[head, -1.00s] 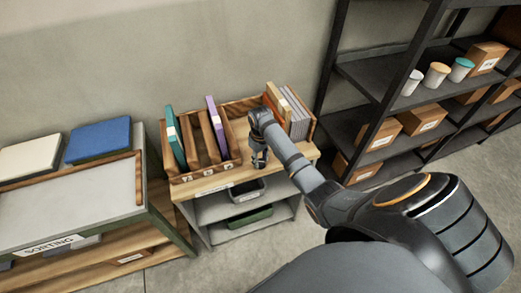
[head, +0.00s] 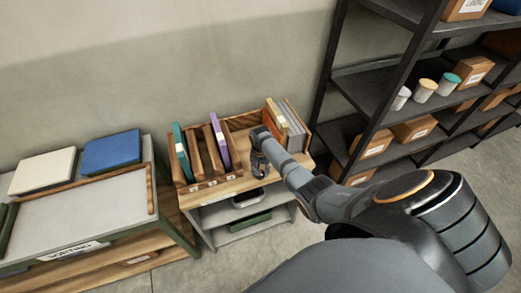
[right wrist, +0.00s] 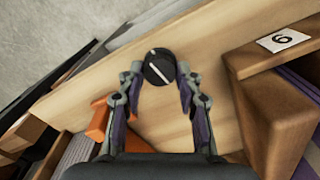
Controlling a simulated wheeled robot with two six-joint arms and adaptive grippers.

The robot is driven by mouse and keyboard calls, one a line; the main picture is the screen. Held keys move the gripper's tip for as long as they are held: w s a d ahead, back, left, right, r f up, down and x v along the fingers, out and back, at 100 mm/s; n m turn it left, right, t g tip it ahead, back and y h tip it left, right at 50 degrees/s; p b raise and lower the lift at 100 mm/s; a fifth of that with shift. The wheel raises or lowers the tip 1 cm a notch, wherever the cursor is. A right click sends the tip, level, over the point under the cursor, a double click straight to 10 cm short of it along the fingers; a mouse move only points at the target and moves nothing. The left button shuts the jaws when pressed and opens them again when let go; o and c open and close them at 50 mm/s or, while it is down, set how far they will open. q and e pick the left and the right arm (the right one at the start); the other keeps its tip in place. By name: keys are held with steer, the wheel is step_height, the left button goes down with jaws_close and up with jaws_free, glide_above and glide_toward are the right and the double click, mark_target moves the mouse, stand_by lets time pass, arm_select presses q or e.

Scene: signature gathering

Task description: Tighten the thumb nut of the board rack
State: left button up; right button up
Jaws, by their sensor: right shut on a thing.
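The thumb nut (right wrist: 159,68) is a round black knob with a white line across its top. In the right wrist view it sits against a light wood surface. My right gripper (right wrist: 158,74) has a fingertip on each side of it and is shut on it. In the head view my right gripper (head: 260,172) points down at the front of the wooden stand top (head: 236,187), and the nut is hidden there. The board rack (head: 199,186) is a wooden slotted frame left of the gripper, holding a teal board (head: 181,150) and a purple board (head: 219,141). My left gripper is out of view.
Upright books or folders (head: 290,125) stand at the stand's right end, close to my arm. A sorting table (head: 90,220) with a blue binder (head: 111,152) and a cream one (head: 42,171) is at left. A dark shelf (head: 345,87) with boxes and cups rises at right.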

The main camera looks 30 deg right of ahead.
steer(key=shift+m+p, duration=0.45)
steer(key=shift+m, duration=0.55)
steer(key=o, duration=1.2)
steer(key=shift+c, duration=0.2)
step_height(320, 180, up, 12)
